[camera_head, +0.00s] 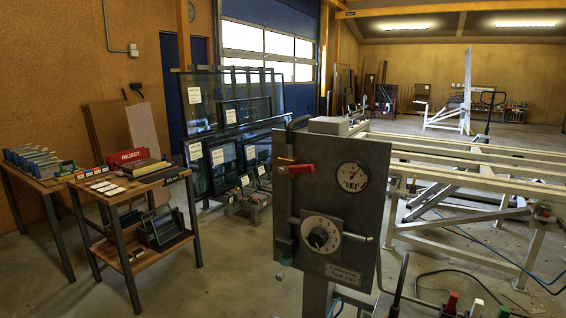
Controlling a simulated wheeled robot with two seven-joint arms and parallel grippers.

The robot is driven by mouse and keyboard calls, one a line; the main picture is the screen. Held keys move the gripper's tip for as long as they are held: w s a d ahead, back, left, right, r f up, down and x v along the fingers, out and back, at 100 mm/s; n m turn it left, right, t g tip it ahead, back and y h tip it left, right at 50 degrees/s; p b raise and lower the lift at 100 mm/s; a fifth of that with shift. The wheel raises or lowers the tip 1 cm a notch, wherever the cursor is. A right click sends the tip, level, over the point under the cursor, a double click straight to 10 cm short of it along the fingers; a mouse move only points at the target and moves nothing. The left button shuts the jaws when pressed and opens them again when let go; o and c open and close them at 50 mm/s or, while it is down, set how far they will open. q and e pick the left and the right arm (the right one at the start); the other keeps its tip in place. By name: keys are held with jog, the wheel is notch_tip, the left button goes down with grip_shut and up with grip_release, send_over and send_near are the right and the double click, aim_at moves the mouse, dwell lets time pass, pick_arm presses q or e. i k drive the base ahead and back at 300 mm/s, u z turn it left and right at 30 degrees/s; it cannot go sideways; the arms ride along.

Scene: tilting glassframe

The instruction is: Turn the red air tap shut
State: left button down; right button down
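The red air tap (301,169) is a small red lever at the upper left of a grey control panel (375,210). It lies roughly level, its handle pointing right across the panel face. A round white gauge (352,177) sits to its right. A larger dial with a black knob (318,238) is below. Neither of my grippers shows in the head view.
A wooden table (64,186) and a two-level trolley (150,178) with a red REJECT sign (127,156) stand at the left. Glazed frames (230,160) lean behind. A pale tilting frame (470,161) fills the right. Hoses (450,271) lie at lower right.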

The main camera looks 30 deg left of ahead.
aim_at(306, 168)
jog(key=k, duration=0.25)
jog(key=u, duration=0.95)
